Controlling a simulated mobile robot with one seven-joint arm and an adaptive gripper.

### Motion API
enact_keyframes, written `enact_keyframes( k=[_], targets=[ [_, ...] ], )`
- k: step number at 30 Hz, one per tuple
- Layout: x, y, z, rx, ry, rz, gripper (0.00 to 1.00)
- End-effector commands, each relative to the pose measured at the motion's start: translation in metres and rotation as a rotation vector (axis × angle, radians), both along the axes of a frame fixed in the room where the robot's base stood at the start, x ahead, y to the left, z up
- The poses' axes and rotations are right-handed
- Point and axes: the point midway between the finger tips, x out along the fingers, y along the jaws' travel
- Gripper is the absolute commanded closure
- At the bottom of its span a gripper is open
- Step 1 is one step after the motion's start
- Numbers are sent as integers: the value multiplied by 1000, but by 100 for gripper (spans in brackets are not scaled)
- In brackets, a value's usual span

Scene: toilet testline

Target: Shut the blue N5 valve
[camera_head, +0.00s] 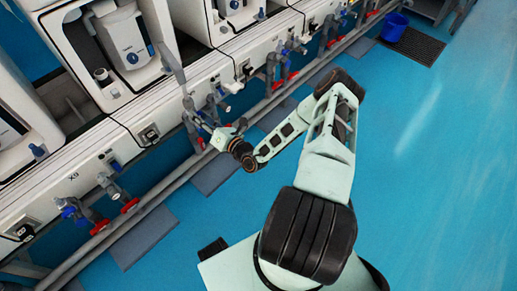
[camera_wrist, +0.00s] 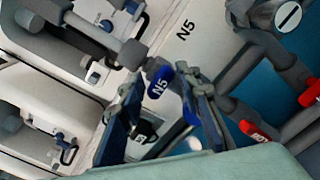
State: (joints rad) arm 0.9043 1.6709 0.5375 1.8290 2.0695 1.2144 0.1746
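The blue N5 valve handle (camera_wrist: 159,82), marked N5 in white, sits on grey pipework in the wrist view. The white panel behind it (camera_wrist: 205,50) also carries the label N5. My gripper (camera_wrist: 162,85) is open, with one finger to the left of the handle and the other to its right. The handle shows between the fingertips, and I cannot tell whether either finger touches it. In the head view my gripper (camera_head: 208,127) is at the pipes along the testline front. The N5 handle is too small to make out there.
Red handles (camera_wrist: 308,92) (camera_wrist: 257,131) sit on pipes to the right in the wrist view. Grey pipes (camera_wrist: 85,30) run close by at upper left. In the head view, a long rail (camera_head: 160,197) runs below the valves. The blue floor (camera_head: 430,170) at right is clear.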

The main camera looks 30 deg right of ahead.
Motion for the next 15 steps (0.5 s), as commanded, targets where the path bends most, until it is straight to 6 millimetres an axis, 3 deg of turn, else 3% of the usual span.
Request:
enact_keyframes(
  k=[15],
  targets=[
    [-1, 4, -1, -515, -170, 5, 70]
  ],
)
